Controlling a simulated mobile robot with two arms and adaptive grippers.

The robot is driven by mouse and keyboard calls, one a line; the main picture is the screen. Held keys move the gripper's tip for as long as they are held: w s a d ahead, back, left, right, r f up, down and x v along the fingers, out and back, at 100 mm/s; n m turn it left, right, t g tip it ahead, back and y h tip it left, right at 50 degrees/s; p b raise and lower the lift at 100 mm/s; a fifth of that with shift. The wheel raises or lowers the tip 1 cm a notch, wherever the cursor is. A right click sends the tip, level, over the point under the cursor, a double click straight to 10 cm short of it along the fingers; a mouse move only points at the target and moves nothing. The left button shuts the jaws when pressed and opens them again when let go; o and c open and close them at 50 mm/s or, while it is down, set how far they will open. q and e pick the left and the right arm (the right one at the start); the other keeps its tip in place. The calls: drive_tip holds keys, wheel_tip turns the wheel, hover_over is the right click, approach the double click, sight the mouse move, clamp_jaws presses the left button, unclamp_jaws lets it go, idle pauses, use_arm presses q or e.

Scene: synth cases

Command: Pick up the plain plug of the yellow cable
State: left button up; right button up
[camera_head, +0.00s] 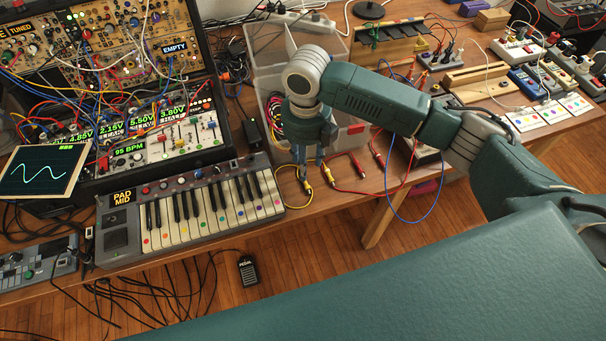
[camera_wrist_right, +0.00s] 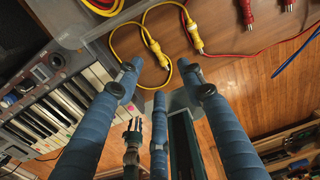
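The yellow cable (camera_head: 281,180) curls on the table's front edge right of the keyboard. Two yellow plugs show in the right wrist view: one (camera_wrist_right: 157,52) ahead of my fingers, the other (camera_wrist_right: 193,31) farther right. I cannot tell which is plain. My right gripper (camera_head: 306,168) points down over the cable. Its fingers are spread and empty in the right wrist view (camera_wrist_right: 160,70), short of the nearer plug and apart from it. My left gripper is out of the head view; a small grey pronged part (camera_wrist_right: 132,134) in the right wrist view may be it.
A red cable (camera_head: 345,191) with red plugs lies just right of the yellow plugs. The keyboard (camera_head: 190,210) is close on the left. A clear bin (camera_head: 352,135) of cables stands behind my gripper. A blue cable (camera_head: 388,200) hangs over the table edge.

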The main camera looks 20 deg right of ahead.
sight(304, 183)
drive_tip(key=shift+s+f, duration=0.2)
drive_tip(key=shift+f, duration=0.35)
drive_tip(key=shift+s+f, duration=0.15)
drive_tip(key=shift+f, duration=0.35)
drive_tip(key=shift+w+a+f+p, duration=0.1)
drive_tip(key=shift+w+f+p, duration=0.2)
drive_tip(key=shift+f, duration=1.25)
drive_tip(key=shift+w+a+f+p, duration=0.1)
drive_tip(key=shift+f+p, duration=0.3)
drive_tip(key=shift+f, duration=1.1)
drive_tip(key=c, duration=0.9)
